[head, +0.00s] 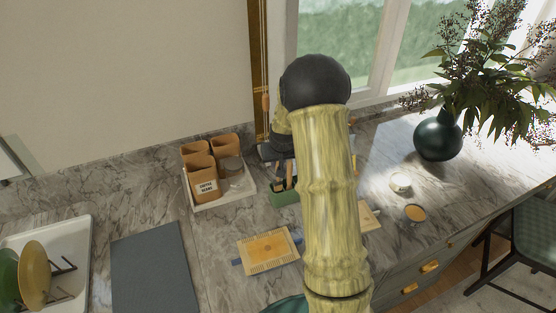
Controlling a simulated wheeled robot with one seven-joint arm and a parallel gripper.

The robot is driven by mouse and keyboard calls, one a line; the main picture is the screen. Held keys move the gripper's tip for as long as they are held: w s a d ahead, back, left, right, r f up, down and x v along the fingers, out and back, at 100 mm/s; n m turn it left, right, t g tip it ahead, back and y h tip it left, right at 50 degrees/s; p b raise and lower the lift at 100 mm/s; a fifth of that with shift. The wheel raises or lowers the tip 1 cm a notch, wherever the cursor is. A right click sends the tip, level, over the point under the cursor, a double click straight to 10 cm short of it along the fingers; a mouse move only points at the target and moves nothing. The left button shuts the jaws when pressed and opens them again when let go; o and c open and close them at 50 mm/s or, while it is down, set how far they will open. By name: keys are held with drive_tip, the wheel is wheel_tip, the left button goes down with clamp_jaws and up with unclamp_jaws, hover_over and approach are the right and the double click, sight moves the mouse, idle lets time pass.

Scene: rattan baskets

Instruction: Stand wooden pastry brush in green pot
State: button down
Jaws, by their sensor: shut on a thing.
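The green pot (284,198) stands on the marble counter near the middle of the head view, partly hidden behind my arm. My dark gripper (283,176) is just above the pot, partly covered by my arm, and is shut on a slim thing. The brush's lower end is not clearly visible.
A white tray (222,201) with brown canisters (203,185) stands to the left.

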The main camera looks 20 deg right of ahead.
drive_tip(key=shift+w+a+f+b, duration=0.1)
drive_tip(key=shift+f+b, duration=0.25)
drive_tip(key=shift+f, duration=0.2)
drive_tip(key=shift+w+a+f+b, duration=0.1)
drive_tip(key=shift+f+b, duration=0.2)
drive_tip(key=shift+f, duration=0.25)
drive_tip(key=shift+s+f+b, duration=0.2)
drive_tip(key=shift+f+b, duration=0.15)
drive_tip(key=shift+f, duration=0.1)
drive_tip(key=shift+f+b, duration=0.75)
drive_tip(key=shift+f, duration=0.25)
drive_tip(key=c, duration=1.3)
unclamp_jaws()
drive_tip(key=shift+r, duration=0.1)
drive_tip(key=b+v, duration=0.4)
drive_tip(key=v, duration=1.3)
drive_tip(key=shift+r, duration=0.15)
